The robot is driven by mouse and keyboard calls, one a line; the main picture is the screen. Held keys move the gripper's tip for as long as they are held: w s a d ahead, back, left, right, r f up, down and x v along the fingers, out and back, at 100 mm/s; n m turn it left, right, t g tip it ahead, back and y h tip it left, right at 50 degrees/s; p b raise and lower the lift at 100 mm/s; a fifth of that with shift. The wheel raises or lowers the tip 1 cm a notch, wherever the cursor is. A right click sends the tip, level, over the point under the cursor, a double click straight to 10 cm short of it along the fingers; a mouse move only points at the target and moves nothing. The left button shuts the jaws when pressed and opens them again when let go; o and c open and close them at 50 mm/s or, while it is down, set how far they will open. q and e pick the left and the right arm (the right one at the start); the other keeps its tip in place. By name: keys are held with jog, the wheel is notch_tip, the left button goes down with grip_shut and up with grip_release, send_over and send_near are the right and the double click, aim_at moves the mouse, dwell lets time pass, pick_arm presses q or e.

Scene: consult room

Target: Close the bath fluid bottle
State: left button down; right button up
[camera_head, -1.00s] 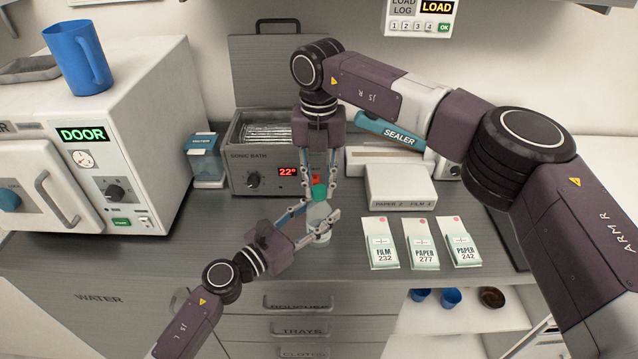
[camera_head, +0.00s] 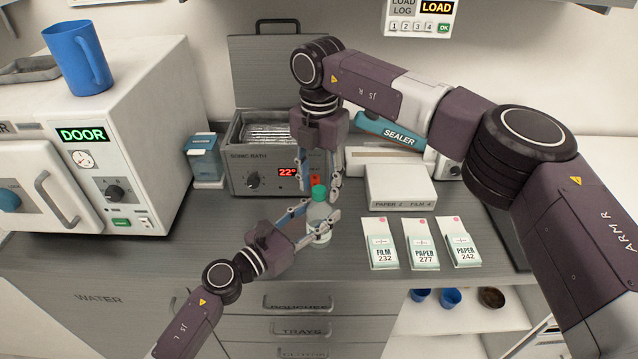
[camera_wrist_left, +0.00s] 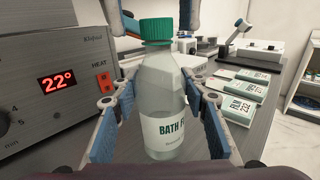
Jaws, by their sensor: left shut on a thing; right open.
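The bath fluid bottle (camera_head: 319,218) stands upright on the counter in front of the sonic bath, a clear bottle with a white label. Its green cap (camera_head: 319,192) sits on the neck; in the left wrist view the cap (camera_wrist_left: 157,29) looks level on the bottle (camera_wrist_left: 162,95). My left gripper (camera_head: 318,224) is shut on the bottle's body from the left. My right gripper (camera_head: 321,194) points down from above, open, with its fingers on either side of the cap and apart from it.
The sonic bath (camera_head: 254,183), lid up, stands behind the bottle and shows 22°. Several pouch packs (camera_head: 422,252) lie on the counter to the right, before a white box (camera_head: 399,190). An autoclave (camera_head: 140,130) with a blue jug (camera_head: 78,60) on top stands left.

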notch_tip(320, 180, up, 12)
jog(key=shift+f, duration=0.15)
dwell(0.3)
pick_arm(q)
jog(key=c, duration=1.1)
grip_release()
jog(key=v, duration=1.2)
